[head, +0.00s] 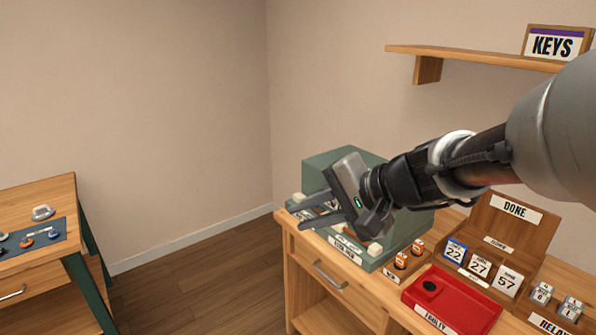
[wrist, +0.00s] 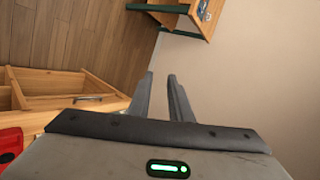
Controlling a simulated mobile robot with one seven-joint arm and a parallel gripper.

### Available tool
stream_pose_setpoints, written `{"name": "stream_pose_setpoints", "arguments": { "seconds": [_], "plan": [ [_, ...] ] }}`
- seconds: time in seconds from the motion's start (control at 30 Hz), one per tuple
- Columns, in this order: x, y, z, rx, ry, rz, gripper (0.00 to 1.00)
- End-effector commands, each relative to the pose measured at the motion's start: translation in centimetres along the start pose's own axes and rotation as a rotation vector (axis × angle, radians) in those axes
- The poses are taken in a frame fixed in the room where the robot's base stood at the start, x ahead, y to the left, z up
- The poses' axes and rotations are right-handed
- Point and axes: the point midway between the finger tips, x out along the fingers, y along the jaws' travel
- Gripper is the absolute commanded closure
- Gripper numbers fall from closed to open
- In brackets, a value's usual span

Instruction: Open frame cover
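A green box-shaped unit (head: 333,160), likely the frame, stands on the wooden desk. Its front carries a label that is too small to read surely. My gripper (head: 295,217) is in front of and above it in the head view, hiding much of its middle. I cannot tell whether the cover is open or shut, or whether my gripper touches the unit. The fingers are apart and empty; in the wrist view my gripper (wrist: 160,76) points towards floor and wall, with no part of the unit clearly between the fingers.
A red tray (head: 470,305) with a black round piece, white number cards (head: 480,265) and a wooden DONE holder (head: 512,222) stand right on the desk. A KEYS shelf (head: 470,56) hangs above. Another table (head: 40,205) is at left, with open floor between.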

Motion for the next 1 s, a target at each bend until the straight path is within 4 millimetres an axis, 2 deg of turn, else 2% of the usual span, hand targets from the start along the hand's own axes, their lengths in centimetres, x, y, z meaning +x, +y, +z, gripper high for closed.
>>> {"name": "stream_pose_setpoints", "arguments": {
  "seconds": [0.03, 0.13, 0.2, 0.3, 0.4, 0.5, 0.6, 0.77, 1.0],
  "plan": [
    [3.8, 2.4, -3.3, 0.123, 0.024, -0.08, 0.81],
    [7.4, 4.1, -10.4, 0.34, 0.11, -0.242, 0.81],
    [9.2, 6.1, -15.2, 0.471, 0.183, -0.337, 0.81],
    [10.8, 9.6, -21.2, 0.622, 0.286, -0.441, 0.81],
    [11.5, 12.7, -25.3, 0.725, 0.369, -0.508, 0.81],
    [11.7, 14.4, -27.5, 0.78, 0.42, -0.545, 0.81],
    [11.9, 14.9, -28.6, 0.803, 0.441, -0.561, 0.81],
    [13.4, 14.3, -29.8, 0.803, 0.441, -0.563, 0.81],
    [17.5, 12.8, -32.6, 0.803, 0.439, -0.561, 0.81]
  ]
}}
